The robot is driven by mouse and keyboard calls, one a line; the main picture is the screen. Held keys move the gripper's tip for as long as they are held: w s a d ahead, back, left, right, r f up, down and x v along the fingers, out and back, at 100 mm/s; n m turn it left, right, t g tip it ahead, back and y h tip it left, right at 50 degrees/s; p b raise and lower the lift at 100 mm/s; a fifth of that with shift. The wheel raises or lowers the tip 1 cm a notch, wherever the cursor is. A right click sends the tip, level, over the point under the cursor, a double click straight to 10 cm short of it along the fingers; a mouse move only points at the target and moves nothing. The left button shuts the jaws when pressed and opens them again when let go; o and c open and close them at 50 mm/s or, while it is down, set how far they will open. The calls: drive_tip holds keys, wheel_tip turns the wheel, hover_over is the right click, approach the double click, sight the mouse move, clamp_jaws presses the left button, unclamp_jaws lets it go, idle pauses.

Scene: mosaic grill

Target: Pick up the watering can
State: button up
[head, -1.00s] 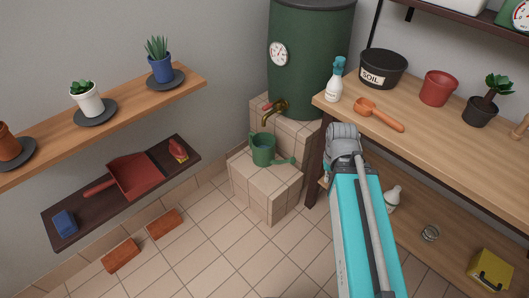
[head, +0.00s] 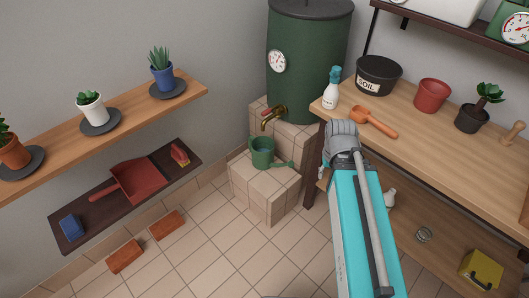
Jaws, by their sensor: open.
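The green watering can (head: 263,153) stands upright on a low tiled step in the corner, in the head view. Its spout points right, and the brass tap (head: 273,117) of the dark green barrel is just above and behind it. Nothing holds the can. My turquoise arm rises from the lower right, and its grey joint ends right of the can, in front of the workbench edge. My gripper's fingers do not show in this view.
The wooden workbench (head: 460,150) on the right holds a spray bottle (head: 332,90), an orange trowel (head: 373,121) and pots. Left wall shelves hold potted plants and a red dustpan (head: 138,181). Two bricks (head: 168,225) lie by the left wall. The tiled floor before the step is clear.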

wheel_tip(320, 180, up, 13)
drive_tip(key=p, duration=1.1)
